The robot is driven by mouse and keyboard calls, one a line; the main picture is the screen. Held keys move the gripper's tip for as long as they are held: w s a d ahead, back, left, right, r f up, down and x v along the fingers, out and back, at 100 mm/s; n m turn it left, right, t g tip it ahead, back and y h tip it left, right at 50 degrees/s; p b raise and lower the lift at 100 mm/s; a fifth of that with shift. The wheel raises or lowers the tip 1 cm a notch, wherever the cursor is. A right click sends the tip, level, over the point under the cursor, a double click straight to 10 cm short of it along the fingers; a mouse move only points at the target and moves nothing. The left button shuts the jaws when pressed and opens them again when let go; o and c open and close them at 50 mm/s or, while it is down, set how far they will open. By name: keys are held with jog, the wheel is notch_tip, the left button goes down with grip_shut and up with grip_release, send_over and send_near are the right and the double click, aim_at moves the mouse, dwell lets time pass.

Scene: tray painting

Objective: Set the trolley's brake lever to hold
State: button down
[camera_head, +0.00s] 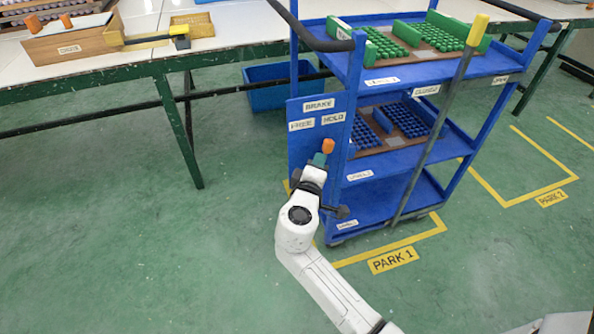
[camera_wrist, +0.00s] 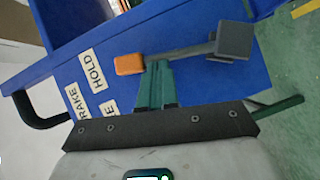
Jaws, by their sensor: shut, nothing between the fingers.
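The brake lever has an orange knob (camera_head: 328,146) on a dark grey bar that shows in the wrist view (camera_wrist: 185,52). The bar runs from a grey pivot block (camera_wrist: 233,40). On the trolley's blue brake panel (camera_head: 302,165), the knob end points toward the HOLD label (camera_head: 333,118), which also shows in the wrist view (camera_wrist: 92,70). The FREE label (camera_head: 301,125) is to its left in the head view. My gripper (camera_head: 319,159) has shut teal fingers (camera_wrist: 157,72) beside the bar near the knob, on the FREE side. I cannot tell whether they touch it.
The blue trolley (camera_head: 430,78) carries green and blue racks on its shelves. A yellow-ended pole (camera_head: 440,125) leans along its front. A white-topped table (camera_head: 225,20) stands behind at left, with a blue bin (camera_head: 280,88) under it. Green floor is clear at left.

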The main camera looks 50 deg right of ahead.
jog(key=shift+s+d+m+y+p, duration=0.3)
jog(key=shift+s+d+m, duration=0.1)
jog(key=shift+d, duration=0.2)
jog(key=shift+s+d+m+y+p, duration=0.3)
jog(key=shift+s+d+m, duration=0.1)
jog(key=shift+d, duration=0.15)
